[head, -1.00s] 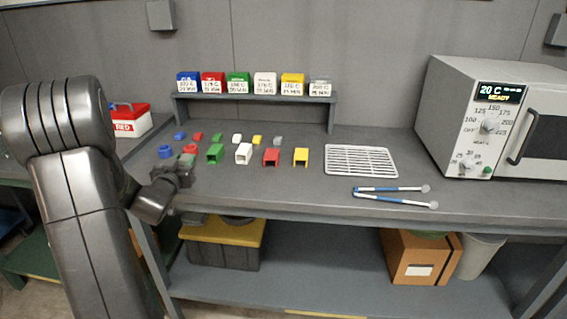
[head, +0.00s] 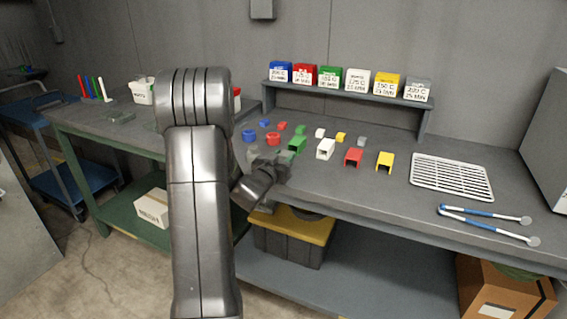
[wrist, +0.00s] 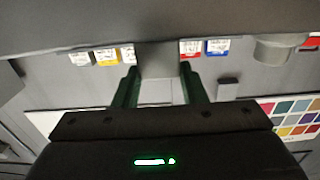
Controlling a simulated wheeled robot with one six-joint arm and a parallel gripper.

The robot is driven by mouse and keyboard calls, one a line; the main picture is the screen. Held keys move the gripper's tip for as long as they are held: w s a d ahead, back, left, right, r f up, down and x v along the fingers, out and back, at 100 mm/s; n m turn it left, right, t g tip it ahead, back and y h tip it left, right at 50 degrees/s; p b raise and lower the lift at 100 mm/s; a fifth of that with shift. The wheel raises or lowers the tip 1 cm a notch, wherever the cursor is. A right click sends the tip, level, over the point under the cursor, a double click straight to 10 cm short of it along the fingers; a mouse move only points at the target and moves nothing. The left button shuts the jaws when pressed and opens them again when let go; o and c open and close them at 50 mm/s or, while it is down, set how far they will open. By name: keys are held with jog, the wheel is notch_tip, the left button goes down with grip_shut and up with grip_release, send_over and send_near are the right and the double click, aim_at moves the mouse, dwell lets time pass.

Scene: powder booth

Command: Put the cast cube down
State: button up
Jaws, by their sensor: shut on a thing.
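My gripper (wrist: 158,74) shows two dark green fingers in the wrist view, on either side of a plain grey block, which I take to be the cast cube (wrist: 158,57). The fingers are shut on it. In the head view my gripper (head: 268,164) is low over the left part of the grey workbench (head: 330,190), left of a green open-ended block (head: 297,145). The cube cannot be told apart from the grey gripper there. Whether the cube touches the bench is not clear.
Near my gripper are blue (head: 249,135) and red (head: 273,138) rings. White (head: 325,149), red (head: 353,158) and yellow (head: 385,162) blocks stand to the right. Beyond are a white wire rack (head: 452,177) and blue-handled tongs (head: 485,215). Labelled boxes line the shelf (head: 345,96).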

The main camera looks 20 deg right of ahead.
jog(key=shift+f, duration=0.75)
jog(key=shift+f, duration=0.15)
jog(key=o, duration=1.1)
jog(key=shift+s+a, duration=0.1)
jog(key=shift+a, duration=0.05)
jog(key=b+v, duration=0.1)
jog(key=v, duration=1)
jog(key=shift+s+a, duration=0.2)
jog(key=shift+s, duration=0.05)
